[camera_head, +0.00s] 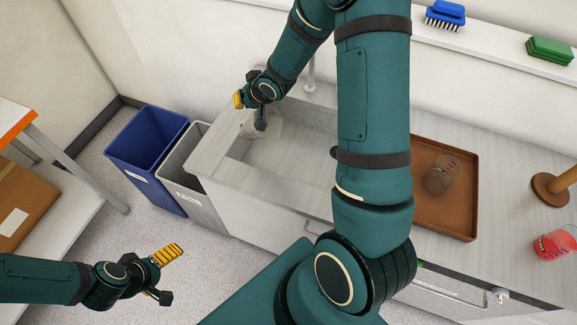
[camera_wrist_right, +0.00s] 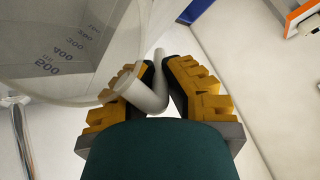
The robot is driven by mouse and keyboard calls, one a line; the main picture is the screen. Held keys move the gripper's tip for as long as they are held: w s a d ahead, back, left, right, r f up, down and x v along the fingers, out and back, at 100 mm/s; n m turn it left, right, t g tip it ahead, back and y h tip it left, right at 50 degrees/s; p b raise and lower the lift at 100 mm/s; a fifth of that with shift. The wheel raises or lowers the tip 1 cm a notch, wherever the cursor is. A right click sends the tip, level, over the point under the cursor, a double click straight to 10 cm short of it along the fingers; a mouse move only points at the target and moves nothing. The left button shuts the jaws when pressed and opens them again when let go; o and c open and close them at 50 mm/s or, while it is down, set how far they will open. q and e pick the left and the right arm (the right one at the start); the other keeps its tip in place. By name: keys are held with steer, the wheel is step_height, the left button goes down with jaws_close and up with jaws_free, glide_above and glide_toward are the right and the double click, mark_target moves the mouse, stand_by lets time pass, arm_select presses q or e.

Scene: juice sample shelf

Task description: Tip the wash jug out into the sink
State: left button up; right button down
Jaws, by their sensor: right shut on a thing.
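The wash jug (camera_head: 272,127) is clear, with dark volume marks. My right gripper (camera_head: 258,118) is shut on its handle (camera_wrist_right: 146,92) and holds it over the left end of the sink. The jug's wall (camera_wrist_right: 60,50) with its printed numbers fills the upper left of the right wrist view. It looks tilted in the head view; I cannot tell whether liquid is in it. The sink (camera_head: 275,155) is a pale basin in the counter, partly hidden behind my right arm. My left gripper (camera_head: 168,275) is open and empty, low over the floor at the left.
A blue bin (camera_head: 147,150) and a grey bin (camera_head: 182,185) stand left of the counter. A tap (camera_head: 311,72) is behind the sink. A brown tray (camera_head: 458,225) with a glass (camera_head: 439,176), a wooden stand (camera_head: 550,190) and a red container (camera_head: 557,243) are at the right.

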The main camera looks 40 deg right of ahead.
steer(key=shift+w+a+r+g+p, duration=0.15)
steer(key=shift+w+g+p, duration=0.25)
steer(key=shift+p, duration=0.65)
steer(key=shift+w+r+g+p, duration=0.15)
steer(key=shift+w+g+p, duration=0.25)
steer(key=shift+p, duration=0.65)
steer(key=shift+w, duration=0.25)
steer(key=shift+w+a+g+h, duration=0.1)
steer(key=shift+w+g+h, duration=0.25)
steer(key=shift+g, duration=0.15)
steer(key=shift+w+a+f+g+h, duration=0.15)
steer(key=shift+w+f+g, duration=0.25)
steer(key=shift+w+g, duration=0.45)
steer(key=shift+w+a+f+g+h, duration=0.15)
steer(key=shift+w+f+g, duration=0.2)
steer(key=shift+w+g, duration=0.5)
steer(key=shift+w+a+f+g+h, duration=0.15)
steer(key=shift+w+f+g, duration=0.35)
steer(key=shift+g, duration=0.5)
steer(key=shift+w+r, duration=0.1)
steer(key=shift+w, duration=0.05)
